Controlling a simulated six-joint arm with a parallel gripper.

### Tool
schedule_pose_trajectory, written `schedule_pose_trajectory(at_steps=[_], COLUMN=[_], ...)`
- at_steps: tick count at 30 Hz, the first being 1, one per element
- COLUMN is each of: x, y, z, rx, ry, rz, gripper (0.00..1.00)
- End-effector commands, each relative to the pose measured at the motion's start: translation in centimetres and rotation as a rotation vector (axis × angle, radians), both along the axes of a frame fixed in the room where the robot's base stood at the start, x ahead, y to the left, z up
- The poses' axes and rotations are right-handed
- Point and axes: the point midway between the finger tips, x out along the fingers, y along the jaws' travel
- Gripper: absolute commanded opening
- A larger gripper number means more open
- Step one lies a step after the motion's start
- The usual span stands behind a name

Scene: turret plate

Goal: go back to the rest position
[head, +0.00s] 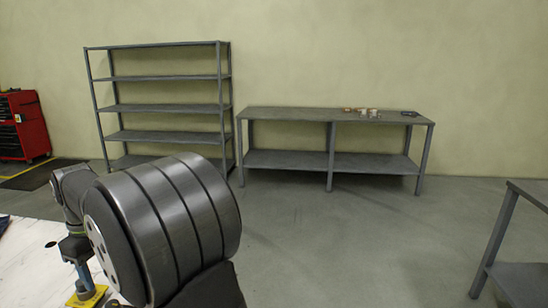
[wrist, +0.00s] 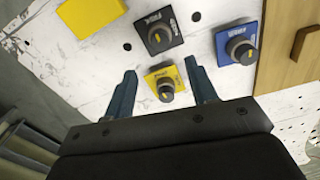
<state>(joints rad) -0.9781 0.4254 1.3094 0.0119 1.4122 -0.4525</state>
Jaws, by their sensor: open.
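In the wrist view my gripper (wrist: 161,68) is open, with its two dark blue-grey fingers apart. A small yellow plate with a dark round knob (wrist: 165,84) shows between the fingers. I see nothing held, and I cannot tell how far the fingertips are from the knob. In the head view the end of my arm points down at the lower left over a yellow plate (head: 88,297), and my large grey arm joint hides much of that area.
The white, marked board (wrist: 205,18) also bears a black knob plate (wrist: 158,33), a blue knob plate (wrist: 237,44) and a yellow block (wrist: 90,15). A wooden box (wrist: 288,38) stands at the right. A shelf rack (head: 160,108), a bench (head: 285,114) and a red cabinet (head: 30,125) stand farther back.

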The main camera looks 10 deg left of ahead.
Motion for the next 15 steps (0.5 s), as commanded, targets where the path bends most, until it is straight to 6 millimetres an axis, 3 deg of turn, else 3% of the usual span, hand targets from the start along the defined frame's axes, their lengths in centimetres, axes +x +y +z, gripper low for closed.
schedule_pose_trajectory(at_steps=[9,15], x=[-0.1,-0.1], y=[0.0,0.0], z=[-6.3,-8.7], rx=[-0.004,-0.002], ry=[0.003,0.001], rz=[0.000,0.000], gripper=[0.52,0.52])
